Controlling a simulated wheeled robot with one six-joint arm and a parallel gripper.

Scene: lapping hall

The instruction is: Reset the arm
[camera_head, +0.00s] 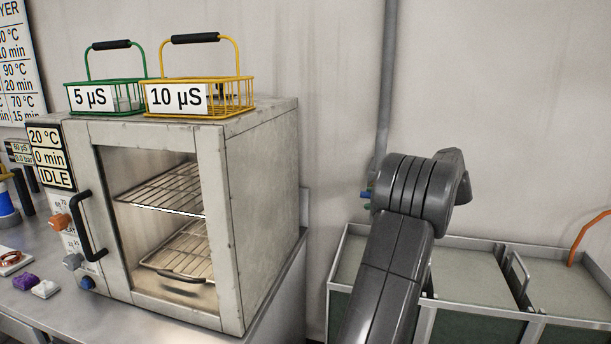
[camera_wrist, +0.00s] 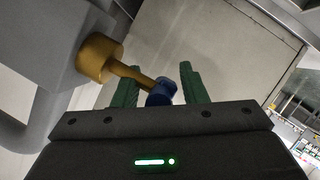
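My gripper (camera_wrist: 158,74) shows in the wrist view with its two green fingers apart. A brass-coloured lever with a blue end (camera_wrist: 160,92) reaches in from a brass boss (camera_wrist: 99,58) on a grey body. The blue end appears between the fingers, with a gap visible to the right finger; the lever partly covers the left finger. I cannot tell whether anything touches. In the head view my dark arm (camera_head: 390,270) rises at the right of centre, and its bent upper joint hides most of the gripper end.
An oven (camera_head: 262,200) with wire shelves stands on a steel bench, left of my arm. A green basket (camera_head: 130,103) and a yellow basket (camera_head: 230,105) sit on top. Steel-rimmed tanks (camera_head: 480,309) lie behind and right of my arm. A grey pipe (camera_head: 386,80) runs up the wall.

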